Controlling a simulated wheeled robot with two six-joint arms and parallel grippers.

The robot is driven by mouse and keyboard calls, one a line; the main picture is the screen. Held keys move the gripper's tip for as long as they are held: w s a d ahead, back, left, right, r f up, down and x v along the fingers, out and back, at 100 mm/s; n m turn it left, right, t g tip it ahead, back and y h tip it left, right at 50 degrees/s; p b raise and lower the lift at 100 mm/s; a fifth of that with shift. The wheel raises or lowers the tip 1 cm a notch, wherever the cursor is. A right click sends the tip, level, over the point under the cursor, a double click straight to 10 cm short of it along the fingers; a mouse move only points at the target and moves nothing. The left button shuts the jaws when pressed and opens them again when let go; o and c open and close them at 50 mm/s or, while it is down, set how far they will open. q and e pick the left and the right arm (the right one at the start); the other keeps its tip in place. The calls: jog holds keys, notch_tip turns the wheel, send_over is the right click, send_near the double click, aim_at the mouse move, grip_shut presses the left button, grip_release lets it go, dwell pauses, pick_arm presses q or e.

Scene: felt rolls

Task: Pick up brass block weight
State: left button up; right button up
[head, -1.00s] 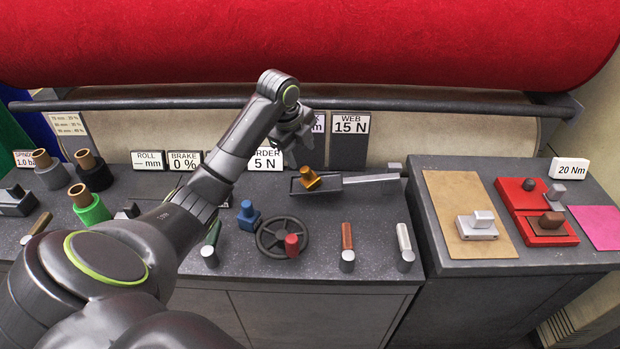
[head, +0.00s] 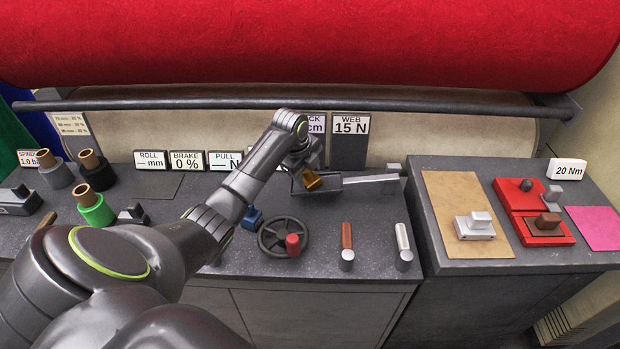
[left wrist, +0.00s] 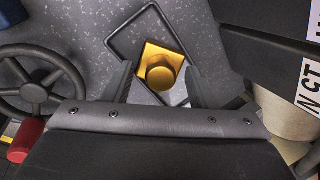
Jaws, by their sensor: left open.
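The brass block weight (head: 312,181) is a gold block with a knob on top. It sits in a dark outlined tray area (head: 330,184) at the back of the grey bench, partly hidden by my gripper in the head view. My left gripper (head: 303,164) is at the weight, open. In the left wrist view, the brass block (left wrist: 163,55) lies between and just beyond the two spread fingers (left wrist: 160,72). Whether the fingers touch it I cannot tell. My right gripper is not in view.
A handwheel with a red knob (head: 293,244) and a blue knobbed block (head: 252,217) stand in front. A red-brown handle (head: 347,238) and a silver handle (head: 402,240) are to the right. A metal bar (head: 370,179) runs beside the weight. Value signs (head: 350,123) stand behind.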

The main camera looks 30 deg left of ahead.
aim_at(307, 170)
pick_arm(q)
grip_shut()
jog(key=shift+r, duration=0.1)
notch_tip(307, 170, up, 10)
jog(key=shift+b, duration=0.85)
